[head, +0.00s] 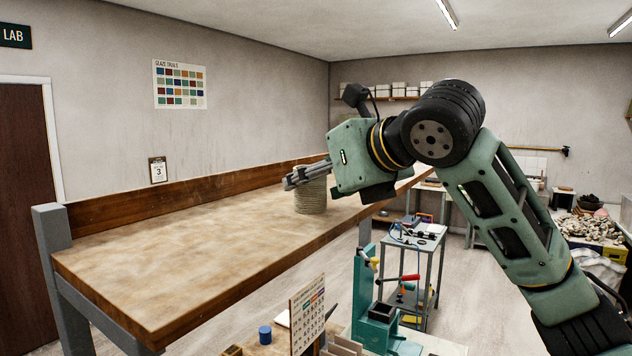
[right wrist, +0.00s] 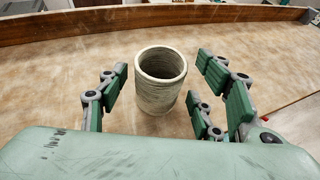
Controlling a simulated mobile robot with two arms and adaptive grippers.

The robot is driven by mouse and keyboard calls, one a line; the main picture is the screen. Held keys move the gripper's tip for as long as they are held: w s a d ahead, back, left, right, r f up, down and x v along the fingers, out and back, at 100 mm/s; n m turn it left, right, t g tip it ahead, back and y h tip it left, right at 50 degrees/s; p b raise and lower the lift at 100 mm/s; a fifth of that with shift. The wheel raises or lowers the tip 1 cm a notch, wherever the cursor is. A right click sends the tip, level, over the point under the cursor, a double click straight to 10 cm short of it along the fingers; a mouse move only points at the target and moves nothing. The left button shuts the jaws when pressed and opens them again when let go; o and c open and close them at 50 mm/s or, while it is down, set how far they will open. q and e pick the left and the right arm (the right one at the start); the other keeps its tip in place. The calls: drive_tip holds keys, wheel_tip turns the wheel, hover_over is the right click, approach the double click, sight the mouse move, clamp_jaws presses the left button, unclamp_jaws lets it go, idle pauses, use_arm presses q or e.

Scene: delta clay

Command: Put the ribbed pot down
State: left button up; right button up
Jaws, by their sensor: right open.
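The ribbed pot (head: 311,196) is a pale grey-beige cylinder with horizontal ribs. It stands upright on the wooden bench top (head: 180,240), towards its right part in the head view. In the right wrist view the pot (right wrist: 160,88) shows its open, empty mouth. My right gripper (head: 292,181) is at the pot, its fingers partly in front of the pot's upper part in the head view. In the right wrist view the right gripper (right wrist: 165,100) is open, with green-padded fingers on both sides of the pot and visible gaps between. My left gripper is not in view.
A raised wooden board (head: 190,189) runs along the bench's back edge. The bench top left of the pot is bare. Below the bench's front edge are a blue jar (head: 265,335), a standing calendar (head: 307,315), a green press (head: 372,310) and a small tool cart (head: 420,240).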

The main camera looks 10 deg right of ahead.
drive_tip(key=b+v, duration=0.4)
drive_tip(key=v, duration=0.7)
drive_tip(key=shift+s+d, duration=0.15)
drive_tip(key=shift+s, duration=0.1)
